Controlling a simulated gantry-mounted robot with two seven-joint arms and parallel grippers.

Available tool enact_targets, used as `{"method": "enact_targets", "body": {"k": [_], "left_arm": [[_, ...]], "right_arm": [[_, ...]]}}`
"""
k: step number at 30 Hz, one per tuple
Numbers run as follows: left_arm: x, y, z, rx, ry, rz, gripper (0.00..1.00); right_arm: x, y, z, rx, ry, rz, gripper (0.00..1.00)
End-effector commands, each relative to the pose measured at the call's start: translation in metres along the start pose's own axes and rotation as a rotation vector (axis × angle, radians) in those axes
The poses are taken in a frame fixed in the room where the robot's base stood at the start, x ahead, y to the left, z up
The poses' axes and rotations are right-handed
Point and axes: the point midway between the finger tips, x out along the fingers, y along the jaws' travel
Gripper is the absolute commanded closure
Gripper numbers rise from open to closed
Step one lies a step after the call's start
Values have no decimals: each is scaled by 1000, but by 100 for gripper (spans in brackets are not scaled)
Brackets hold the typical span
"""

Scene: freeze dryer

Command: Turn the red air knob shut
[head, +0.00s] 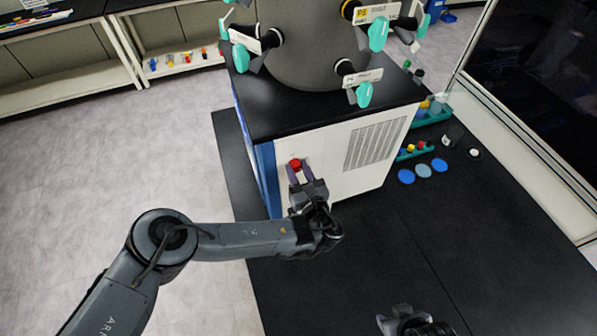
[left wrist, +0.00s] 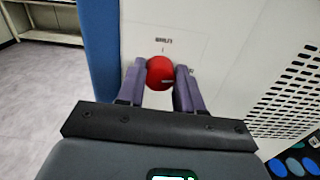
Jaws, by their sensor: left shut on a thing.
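The red air knob (head: 295,164) sits on the white side panel of the freeze dryer (head: 345,150), near the panel's left edge. In the left wrist view the knob (left wrist: 160,72) shows between the two fingers, with a small label above it. My left gripper (head: 299,172) reaches the panel, and its fingers (left wrist: 161,80) are shut on the knob, one on each side. My right gripper (head: 395,318) shows only partly at the bottom edge of the head view, away from the dryer; its fingers are not clear.
The black bench top (head: 330,290) is mostly clear in front of the panel. Blue discs (head: 423,170) and a teal tray (head: 415,150) of small coloured parts lie to the right. Teal-handled valves (head: 364,95) stick out from the grey drum above the dryer.

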Motion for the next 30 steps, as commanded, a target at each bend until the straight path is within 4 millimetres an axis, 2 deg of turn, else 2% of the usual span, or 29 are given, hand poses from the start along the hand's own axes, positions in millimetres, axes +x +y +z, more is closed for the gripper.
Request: {"method": "enact_targets", "body": {"k": [17,30], "left_arm": [[1,1,-5,-534,-2,0,95],[0,2,-9,-954,-2,0,95]], "right_arm": [[52,-4,16,6,1,-5,57],[117,-7,37,9,1,-7,57]]}}
